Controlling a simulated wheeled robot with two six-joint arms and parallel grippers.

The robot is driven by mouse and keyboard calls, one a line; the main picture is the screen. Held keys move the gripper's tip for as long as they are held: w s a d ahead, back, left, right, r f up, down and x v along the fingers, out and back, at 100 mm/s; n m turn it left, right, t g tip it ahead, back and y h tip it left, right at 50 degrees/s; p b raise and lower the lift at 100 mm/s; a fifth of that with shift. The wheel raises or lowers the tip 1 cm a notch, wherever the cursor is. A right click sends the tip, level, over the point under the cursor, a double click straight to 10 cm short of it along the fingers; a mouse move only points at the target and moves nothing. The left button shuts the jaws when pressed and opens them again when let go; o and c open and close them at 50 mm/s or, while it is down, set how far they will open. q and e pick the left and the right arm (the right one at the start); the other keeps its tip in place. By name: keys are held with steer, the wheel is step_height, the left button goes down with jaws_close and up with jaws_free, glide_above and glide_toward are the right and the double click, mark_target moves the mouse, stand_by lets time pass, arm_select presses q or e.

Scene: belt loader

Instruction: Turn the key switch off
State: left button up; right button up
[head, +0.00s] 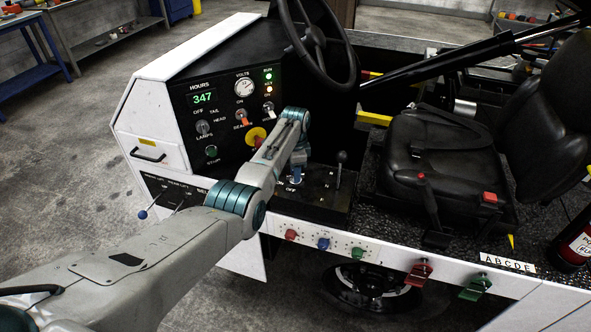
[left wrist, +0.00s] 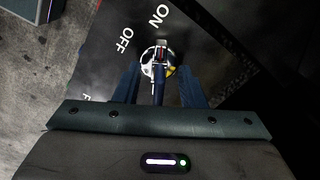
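The key switch (left wrist: 159,70) has a round silver collar and a dark blue key on a black panel. White ON and OFF labels are printed beside it; the key's far end points roughly toward ON in the left wrist view. My left gripper (left wrist: 161,76) is open, its two fingers on either side of the key with visible gaps. In the head view my left gripper (head: 296,176) is over the console by the OFF label, and it mostly hides the switch. My right gripper is in neither view.
An instrument panel (head: 215,120) with switches and a yellow-red knob (head: 256,136) stands behind my left arm. A black lever (head: 340,170) rises right of the gripper. The steering wheel (head: 316,42) is above, the seat (head: 440,150) to the right.

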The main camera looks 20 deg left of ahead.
arm_select(q)
steer(key=shift+f, duration=0.2)
steer(key=shift+c, duration=0.9)
jaws_close()
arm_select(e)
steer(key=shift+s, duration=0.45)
